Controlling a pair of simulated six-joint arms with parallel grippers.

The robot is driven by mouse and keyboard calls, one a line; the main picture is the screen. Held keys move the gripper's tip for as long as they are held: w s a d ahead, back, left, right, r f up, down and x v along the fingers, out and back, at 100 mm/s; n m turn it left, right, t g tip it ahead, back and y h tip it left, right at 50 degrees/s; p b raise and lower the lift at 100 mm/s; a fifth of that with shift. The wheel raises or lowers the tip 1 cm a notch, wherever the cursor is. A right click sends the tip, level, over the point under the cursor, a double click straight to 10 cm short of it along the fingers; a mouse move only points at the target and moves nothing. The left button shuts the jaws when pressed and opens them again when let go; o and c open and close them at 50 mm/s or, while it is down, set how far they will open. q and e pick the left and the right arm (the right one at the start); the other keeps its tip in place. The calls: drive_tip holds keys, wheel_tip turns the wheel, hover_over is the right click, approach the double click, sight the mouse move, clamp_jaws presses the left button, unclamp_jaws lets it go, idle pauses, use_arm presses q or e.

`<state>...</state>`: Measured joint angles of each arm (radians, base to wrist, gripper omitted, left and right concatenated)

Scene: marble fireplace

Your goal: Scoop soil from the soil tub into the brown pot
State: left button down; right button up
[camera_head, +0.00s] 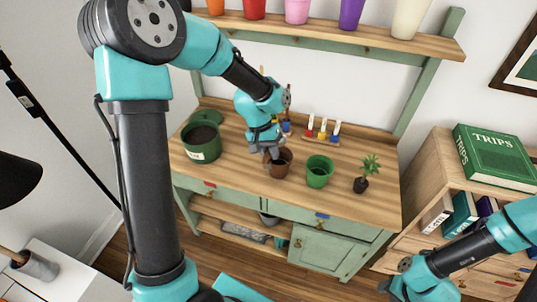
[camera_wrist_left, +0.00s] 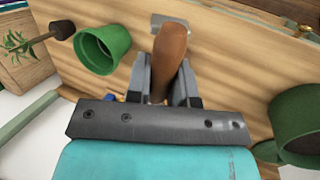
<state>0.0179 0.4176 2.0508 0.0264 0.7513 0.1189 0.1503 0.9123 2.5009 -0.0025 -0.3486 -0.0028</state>
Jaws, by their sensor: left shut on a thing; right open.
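The soil tub (camera_head: 203,141) is a dark green round container holding dark soil, at the left of the wooden bench. The tub also shows at the right of that view (camera_wrist_left: 300,115). My right gripper (camera_head: 396,286) is open and empty, low at the right, away from the bench.
A bright green pot (camera_head: 319,172) stands right of the brown pot, with a small potted plant (camera_head: 366,174) beyond. A rack of red, yellow and blue items (camera_head: 322,131) is at the bench's back. A shelf (camera_head: 335,34) with coloured pots is above. A bookcase (camera_head: 450,190) stands right.

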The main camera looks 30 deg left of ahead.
use_arm(q)
drive_tip(key=shift+d+r+y, duration=0.3)
drive_tip(key=shift+r+y, duration=0.5)
drive_tip(key=shift+y, duration=0.25)
drive_tip(key=shift+d+r+y, duration=0.25)
drive_tip(key=shift+r+y, duration=0.55)
drive_tip(key=shift+y, duration=0.25)
drive_tip(key=shift+w, duration=0.1)
